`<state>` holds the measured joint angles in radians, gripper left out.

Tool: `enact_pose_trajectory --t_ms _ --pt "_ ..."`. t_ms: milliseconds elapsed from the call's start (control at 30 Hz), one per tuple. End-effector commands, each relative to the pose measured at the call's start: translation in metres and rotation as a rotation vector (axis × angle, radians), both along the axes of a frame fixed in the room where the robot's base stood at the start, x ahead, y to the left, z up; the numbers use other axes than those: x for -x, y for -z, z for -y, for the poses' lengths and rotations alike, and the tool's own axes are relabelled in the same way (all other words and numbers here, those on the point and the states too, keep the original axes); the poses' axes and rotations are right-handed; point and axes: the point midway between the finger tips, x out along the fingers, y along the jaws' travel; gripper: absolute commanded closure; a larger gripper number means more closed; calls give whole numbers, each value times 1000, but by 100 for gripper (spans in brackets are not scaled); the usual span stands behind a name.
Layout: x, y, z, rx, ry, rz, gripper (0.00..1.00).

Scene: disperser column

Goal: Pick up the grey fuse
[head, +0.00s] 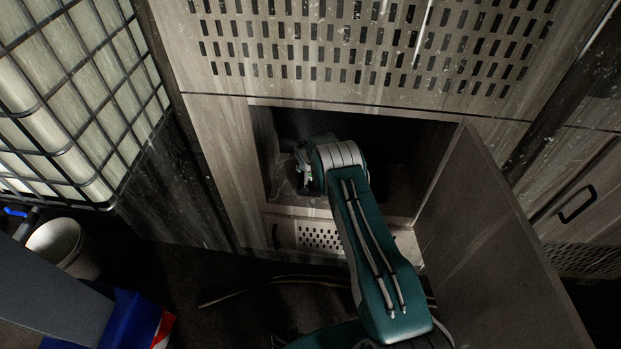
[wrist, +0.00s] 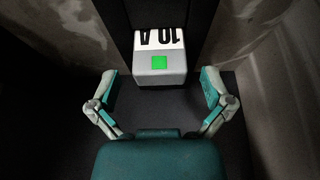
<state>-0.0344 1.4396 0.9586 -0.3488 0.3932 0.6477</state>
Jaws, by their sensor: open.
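The grey fuse (wrist: 159,65) is a light grey block with a black "10 A" label on white and a green square. In the wrist view it sits upper centre, in front of a dark upright strip. My gripper (wrist: 161,96) is open, its two fingers to the left and right of the fuse's near end, with gaps on both sides. The fingers do not touch the fuse. In the head view my arm reaches into an open cabinet compartment (head: 432,140); the fuse and the fingertips are hidden there.
The cabinet door (head: 490,240) stands open to the right of my arm. A perforated panel (head: 370,45) is above the opening and a small vented drawer front (head: 318,236) below. A caged tank (head: 75,95), a white bucket (head: 62,243) and a blue container (head: 128,318) stand at left.

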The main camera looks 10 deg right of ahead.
Motion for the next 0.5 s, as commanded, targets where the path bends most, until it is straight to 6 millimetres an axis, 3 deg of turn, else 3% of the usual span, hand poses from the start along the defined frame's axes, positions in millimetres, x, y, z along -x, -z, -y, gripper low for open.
enact_pose_trajectory --t_ms 200,500 --pt "-8 19 2 0 1 1 0" --pt "-9 21 3 0 1 1 0"
